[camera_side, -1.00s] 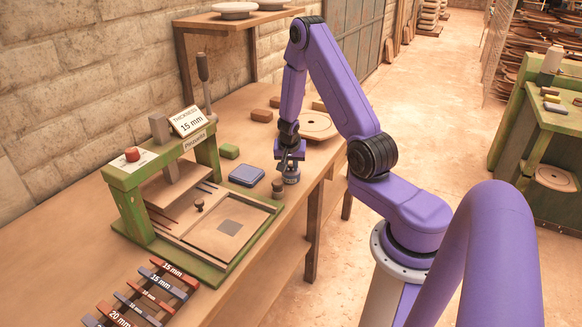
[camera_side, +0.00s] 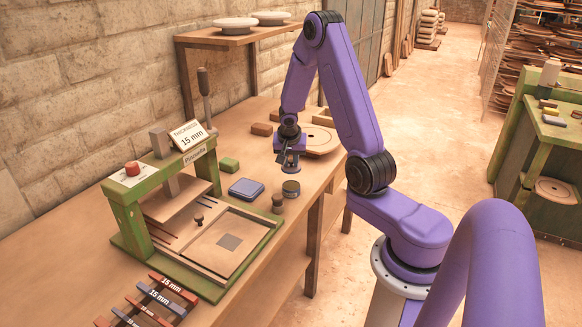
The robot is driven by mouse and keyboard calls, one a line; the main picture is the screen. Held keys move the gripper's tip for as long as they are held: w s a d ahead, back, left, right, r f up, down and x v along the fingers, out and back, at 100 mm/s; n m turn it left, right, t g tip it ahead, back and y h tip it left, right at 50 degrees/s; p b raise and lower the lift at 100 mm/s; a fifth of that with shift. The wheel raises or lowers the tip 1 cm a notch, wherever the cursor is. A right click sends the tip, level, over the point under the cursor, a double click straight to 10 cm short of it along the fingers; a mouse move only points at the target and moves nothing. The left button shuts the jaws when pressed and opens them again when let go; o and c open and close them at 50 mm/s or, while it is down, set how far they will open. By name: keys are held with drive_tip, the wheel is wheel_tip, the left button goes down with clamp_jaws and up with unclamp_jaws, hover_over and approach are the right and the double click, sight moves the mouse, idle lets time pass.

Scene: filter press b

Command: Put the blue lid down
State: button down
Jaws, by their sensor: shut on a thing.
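The blue lid (camera_side: 290,169) is held below my gripper (camera_side: 289,162), a little above and behind a small round dark jar (camera_side: 291,190). The lid is small and partly hidden by the fingers, so its exact tilt cannot be told. My gripper is shut on the lid. The jar stands on the wooden bench (camera_side: 232,289) near its right edge, and its top is apart from the lid.
A blue-grey square pad (camera_side: 246,189) lies left of the jar, with a small brown cylinder (camera_side: 278,203) in front of it. A green press (camera_side: 131,226) fills the bench's left part. A green block (camera_side: 229,164) and a round wooden disc (camera_side: 318,143) lie farther back.

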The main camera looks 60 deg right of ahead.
drive_tip(key=shift+r, duration=1.15)
drive_tip(key=shift+s+r, duration=0.1)
drive_tip(key=shift+s, duration=0.1)
drive_tip(key=s+d+m+g, duration=0.1)
drive_tip(key=s+m, duration=0.3)
drive_tip(key=s, duration=0.5)
hover_over(306, 177)
drive_tip(key=a, duration=0.2)
drive_tip(key=f, duration=0.9)
drive_tip(key=shift+s, duration=0.3)
drive_tip(key=shift+a+x, duration=0.2)
drive_tip(key=shift+x, duration=0.75)
drive_tip(key=shift+a+x, duration=0.2)
drive_tip(key=shift+x, duration=0.7)
drive_tip(key=shift+f, duration=0.35)
drive_tip(key=c, duration=1)
unclamp_jaws()
